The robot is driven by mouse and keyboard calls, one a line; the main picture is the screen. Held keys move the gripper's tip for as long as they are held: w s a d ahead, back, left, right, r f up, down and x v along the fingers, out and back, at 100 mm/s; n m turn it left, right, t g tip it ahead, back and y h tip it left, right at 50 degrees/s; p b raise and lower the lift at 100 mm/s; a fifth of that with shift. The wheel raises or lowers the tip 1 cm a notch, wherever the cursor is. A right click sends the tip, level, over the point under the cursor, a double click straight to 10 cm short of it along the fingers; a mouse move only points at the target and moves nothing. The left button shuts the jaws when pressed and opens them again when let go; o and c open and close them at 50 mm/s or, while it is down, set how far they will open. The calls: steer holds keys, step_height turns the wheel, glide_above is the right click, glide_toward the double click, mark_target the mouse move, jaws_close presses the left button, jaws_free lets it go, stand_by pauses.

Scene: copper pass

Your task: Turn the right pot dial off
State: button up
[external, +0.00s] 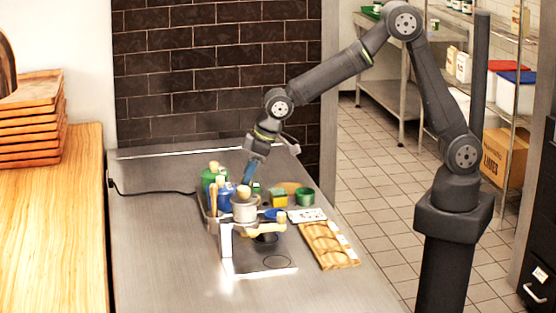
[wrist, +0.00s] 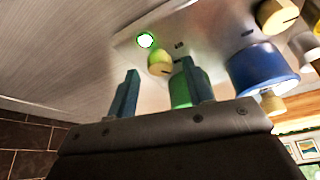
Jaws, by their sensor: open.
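In the wrist view, a yellowish dial (wrist: 160,62) sits on a pale metal panel beside a lit green light (wrist: 145,40). A second wooden-coloured dial (wrist: 277,15) with a dark line sits farther right. My gripper (wrist: 159,68) is open, its two blue-green fingers apart, with the first dial showing between and beyond the tips. Nothing is held, and I cannot tell how far the dial is from the tips. In the external view my gripper (external: 247,176) points down above the cluster of pots; the dials are not clear there.
The blue pot also shows close to the fingers in the wrist view (wrist: 262,68). A wooden tray (external: 328,246) lies to the right. The counter's front left is clear.

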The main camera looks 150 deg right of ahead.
steer(key=shift+w+d+f, duration=0.15)
steer(key=shift+d+f, duration=0.05)
steer(key=shift+f, duration=0.35)
steer(key=c, duration=1)
steer(key=shift+n, duration=0.4)
steer(key=n+y, duration=0.1)
steer(key=n, duration=0.1)
steer(key=n+t, duration=0.1)
steer(key=n, duration=0.2)
steer(key=shift+d+t+y, duration=0.15)
steer(key=shift+t+y, duration=0.15)
steer(key=shift+y, duration=0.1)
steer(key=n+y, duration=0.1)
steer(key=n, duration=0.2)
steer(key=n+y, duration=0.1)
steer(key=n, duration=0.1)
steer(key=shift+s+d+n, duration=0.1)
steer(key=shift+s+n, duration=0.1)
steer(key=shift+n, duration=0.2)
